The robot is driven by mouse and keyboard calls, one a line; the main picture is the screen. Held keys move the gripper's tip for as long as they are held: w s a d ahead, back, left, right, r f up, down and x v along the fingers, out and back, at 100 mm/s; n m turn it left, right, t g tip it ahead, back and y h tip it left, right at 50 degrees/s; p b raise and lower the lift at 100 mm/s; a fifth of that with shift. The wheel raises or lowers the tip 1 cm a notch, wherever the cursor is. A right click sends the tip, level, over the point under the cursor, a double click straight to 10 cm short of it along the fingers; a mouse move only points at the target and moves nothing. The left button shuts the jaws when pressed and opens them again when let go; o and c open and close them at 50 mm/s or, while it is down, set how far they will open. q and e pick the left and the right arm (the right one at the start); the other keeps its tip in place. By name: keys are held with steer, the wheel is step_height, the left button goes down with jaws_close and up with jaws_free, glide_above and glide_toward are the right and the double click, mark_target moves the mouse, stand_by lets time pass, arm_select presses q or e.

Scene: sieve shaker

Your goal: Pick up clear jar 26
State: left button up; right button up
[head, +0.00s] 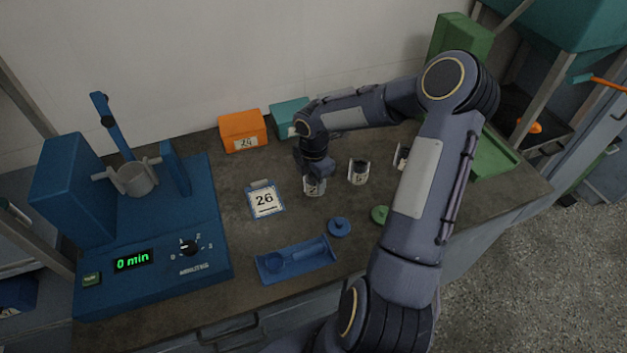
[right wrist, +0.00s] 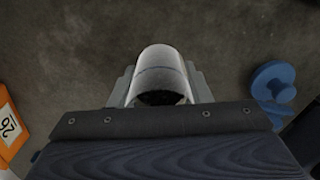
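A clear jar (head: 314,190) with a pale label and dark contents stands at the left end of a row of jars on the bench. Its label is partly covered and I can only make out a "2". My right gripper (head: 313,176) is directly over it, pointing down. In the right wrist view the jar (right wrist: 160,75) lies between my right gripper's (right wrist: 160,88) two fingers, with no gap visible on either side, so it looks shut on the jar. A white card reading "26" (head: 264,199) lies left of the jar. My left gripper is out of view.
Two more jars (head: 358,172) (head: 402,158) stand to the right. A blue lid (head: 339,227), green lid (head: 380,215) and blue tray (head: 297,261) lie in front. The blue shaker (head: 205,260) shows "0 min". Orange (head: 241,127) and teal (head: 286,113) boxes stand behind.

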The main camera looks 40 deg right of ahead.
steer(key=c, duration=0.4)
steer(key=shift+o, duration=0.2)
steer(key=shift+r, duration=0.1)
